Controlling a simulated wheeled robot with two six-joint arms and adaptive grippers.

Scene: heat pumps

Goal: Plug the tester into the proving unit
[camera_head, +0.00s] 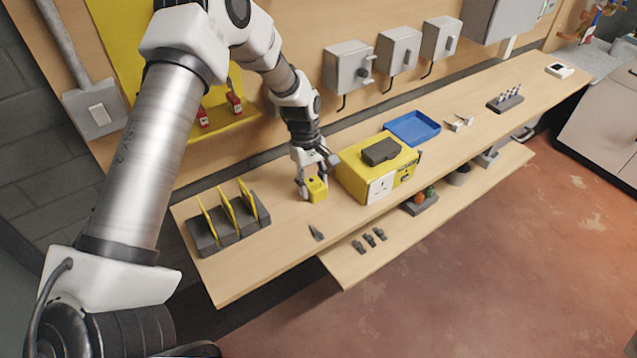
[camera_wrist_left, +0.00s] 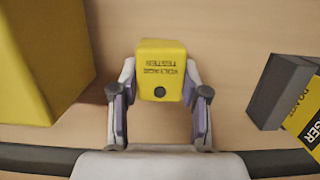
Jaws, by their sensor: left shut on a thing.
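The tester is a small yellow block (camera_head: 317,190) with dark lettering, at or just above the bench top in the head view. It also shows in the left wrist view (camera_wrist_left: 160,62), with a dark round spot on its face. My left gripper (camera_head: 311,180) is shut on it, one finger on each side. The proving unit appears to be the larger yellow box (camera_head: 350,178) with a white socket plate (camera_head: 381,188) on its front, just right of the gripper. The tester is apart from the socket. My right gripper is not in view.
A dark rack (camera_head: 228,232) with yellow cards stands left on the bench (camera_head: 270,259). A black case (camera_head: 381,151) sits on the yellow box. A blue tray (camera_head: 412,128) lies behind it. A small dark item (camera_head: 316,233) lies near the front edge.

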